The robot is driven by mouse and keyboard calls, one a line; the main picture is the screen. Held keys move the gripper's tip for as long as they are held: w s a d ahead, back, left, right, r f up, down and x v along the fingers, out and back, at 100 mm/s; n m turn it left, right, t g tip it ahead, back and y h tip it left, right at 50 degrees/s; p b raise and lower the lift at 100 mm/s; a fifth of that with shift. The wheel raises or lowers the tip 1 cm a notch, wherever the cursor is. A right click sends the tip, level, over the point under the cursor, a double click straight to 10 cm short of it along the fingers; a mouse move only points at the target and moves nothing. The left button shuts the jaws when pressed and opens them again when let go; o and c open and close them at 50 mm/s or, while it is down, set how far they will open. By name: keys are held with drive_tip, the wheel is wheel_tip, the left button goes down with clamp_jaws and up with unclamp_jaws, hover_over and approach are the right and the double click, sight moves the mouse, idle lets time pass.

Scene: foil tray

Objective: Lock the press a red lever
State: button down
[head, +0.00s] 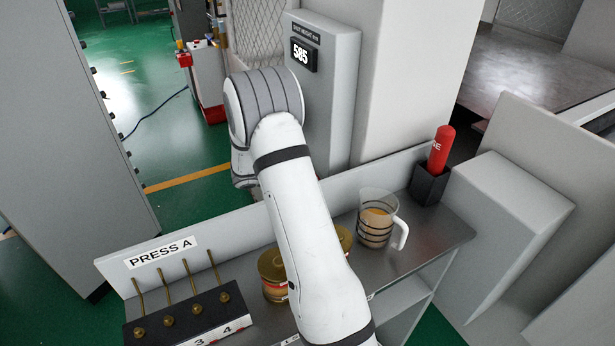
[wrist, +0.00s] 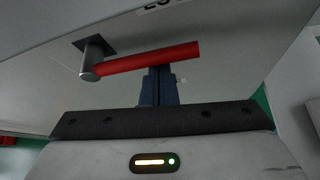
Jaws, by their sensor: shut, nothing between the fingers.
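The red lever (wrist: 150,58) shows in the wrist view as a red bar on a grey round pivot (wrist: 92,62) at its left end. The pivot sits on a dark plate on a pale panel. The bar runs to the right, tilted slightly up in the picture. My gripper (wrist: 159,72) has its dark blue fingers together and empty. The fingertips are at the lower edge of the bar, right of its middle; I cannot tell whether they touch it. In the head view the lever and my gripper are not seen. A "PRESS A" sign (head: 161,252) is on the bench's back edge.
The metal bench (head: 425,238) holds a measuring jug (head: 376,228), gold tins (head: 272,277), a black valve block (head: 190,318) with brass rods and a red cylinder (head: 441,150) in a black holder. A grey post with a "585" display (head: 303,54) stands behind. Green floor lies beyond.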

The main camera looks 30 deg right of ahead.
wheel_tip(320, 180, down, 4)
drive_tip(key=a+b, duration=0.2)
drive_tip(key=b, duration=0.2)
drive_tip(key=v, duration=0.9)
drive_tip(key=shift+w+d+r, duration=0.2)
drive_tip(key=shift+w+r, duration=0.15)
drive_tip(key=shift+w, duration=0.15)
drive_tip(key=s+a+r+m+t+y+p, duration=0.1)
drive_tip(key=s+a+r+m+y+p, duration=0.3)
drive_tip(key=s+r, duration=0.5)
drive_tip(key=s+a+r+m+t+y+p, duration=0.1)
drive_tip(key=s+a+r+m+y+p, duration=0.3)
drive_tip(key=s+r, duration=0.6)
drive_tip(key=s+a+r+m+t+y+p, duration=0.1)
drive_tip(key=s+a+r+m+y+p, duration=0.3)
drive_tip(key=s+r+m+p, duration=0.3)
drive_tip(key=s+a+r+m, duration=0.1)
drive_tip(key=s+r, duration=0.2)
drive_tip(key=s, duration=0.1)
drive_tip(key=shift+s+a+r, duration=0.15)
drive_tip(key=shift+s+a, duration=0.05)
